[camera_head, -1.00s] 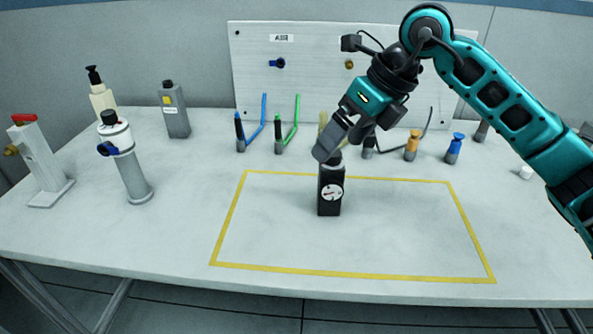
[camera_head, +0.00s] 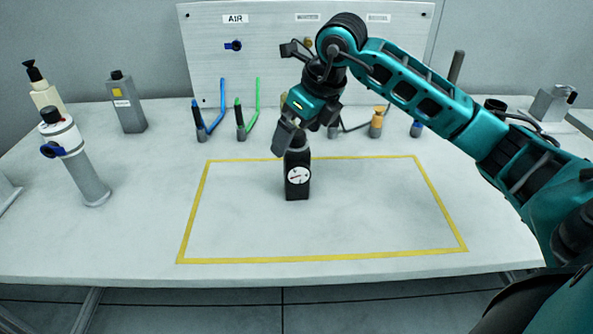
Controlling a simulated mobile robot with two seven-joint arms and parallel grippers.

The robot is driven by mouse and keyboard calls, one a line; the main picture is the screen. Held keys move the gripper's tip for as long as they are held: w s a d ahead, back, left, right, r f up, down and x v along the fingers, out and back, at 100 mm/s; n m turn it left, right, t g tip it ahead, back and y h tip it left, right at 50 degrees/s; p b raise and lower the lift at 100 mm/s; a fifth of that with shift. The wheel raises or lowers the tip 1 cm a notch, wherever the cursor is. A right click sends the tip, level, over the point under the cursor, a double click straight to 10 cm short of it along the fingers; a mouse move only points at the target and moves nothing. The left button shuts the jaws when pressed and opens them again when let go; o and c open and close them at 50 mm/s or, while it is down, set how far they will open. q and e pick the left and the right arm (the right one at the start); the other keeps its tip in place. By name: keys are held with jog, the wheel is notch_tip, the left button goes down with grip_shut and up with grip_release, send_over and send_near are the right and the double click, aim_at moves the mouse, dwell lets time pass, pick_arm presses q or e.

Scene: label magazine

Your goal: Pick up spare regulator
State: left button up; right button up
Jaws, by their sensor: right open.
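The spare regulator, which I take to be the black block with a round white gauge (camera_head: 298,183), stands upright inside the yellow outline on the table. My right gripper (camera_head: 292,145) is directly at its top, pointing down, with its arm coming in from the right. The jaws are open. The near finger covers part of the regulator's top, so I cannot tell whether the fingers touch it. My left gripper is not in view.
A grey cylinder with a blue knob (camera_head: 78,165), a pump bottle (camera_head: 45,97) and a grey container (camera_head: 128,108) stand at the left. Blue and green hoses (camera_head: 240,120) and an orange fitting (camera_head: 376,123) sit behind, before the panel (camera_head: 210,62). The table inside the yellow outline (camera_head: 320,258) is otherwise clear.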

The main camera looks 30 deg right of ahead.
jog(key=shift+x, duration=1.45)
jog(key=shift+c, duration=0.4)
jog(key=c, duration=1.6)
jog(key=shift+r, duration=0.1)
grip_shut()
jog(key=shift+r, duration=0.1)
